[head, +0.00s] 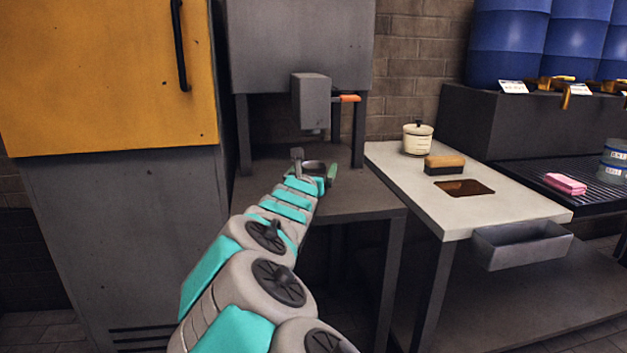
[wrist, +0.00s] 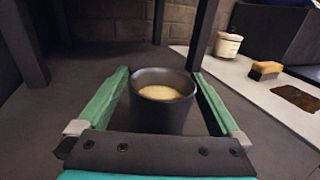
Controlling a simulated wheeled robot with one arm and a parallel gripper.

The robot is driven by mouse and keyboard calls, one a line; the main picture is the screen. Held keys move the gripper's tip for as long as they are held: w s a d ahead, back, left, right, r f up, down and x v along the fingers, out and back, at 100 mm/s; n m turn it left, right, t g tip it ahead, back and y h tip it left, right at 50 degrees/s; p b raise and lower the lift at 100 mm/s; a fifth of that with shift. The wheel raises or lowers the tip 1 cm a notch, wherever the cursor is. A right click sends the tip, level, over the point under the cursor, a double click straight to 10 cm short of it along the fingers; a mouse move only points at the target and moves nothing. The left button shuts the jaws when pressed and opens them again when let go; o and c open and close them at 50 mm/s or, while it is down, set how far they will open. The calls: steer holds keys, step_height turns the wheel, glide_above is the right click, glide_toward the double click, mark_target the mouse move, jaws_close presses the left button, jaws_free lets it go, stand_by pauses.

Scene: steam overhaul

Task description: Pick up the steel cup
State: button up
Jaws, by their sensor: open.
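The steel cup (wrist: 158,118) is dark grey and stands upright, with pale tan contents inside. In the wrist view it sits between the two green fingers of my gripper (wrist: 160,76). The fingers are open, one on each side, and a gap shows on both sides near the rim. The cup's lower front is hidden behind the gripper's palm. In the head view my gripper (head: 315,167) is low over the dark bench (head: 365,203), below the grey machine (head: 311,102). There the cup is mostly hidden by the gripper.
The machine's legs stand behind and beside the gripper, and its spout block hangs above. To the right, a pale counter (head: 500,207) holds a lidded cream pot (head: 417,139), a brush (head: 445,165) and a dark recess. A yellow-doored cabinet (head: 110,80) stands left.

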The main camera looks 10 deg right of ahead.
steer(key=shift+w+d, duration=0.2)
steer(key=shift+w, duration=0.2)
steer(key=shift+c, duration=0.4)
jaws_close()
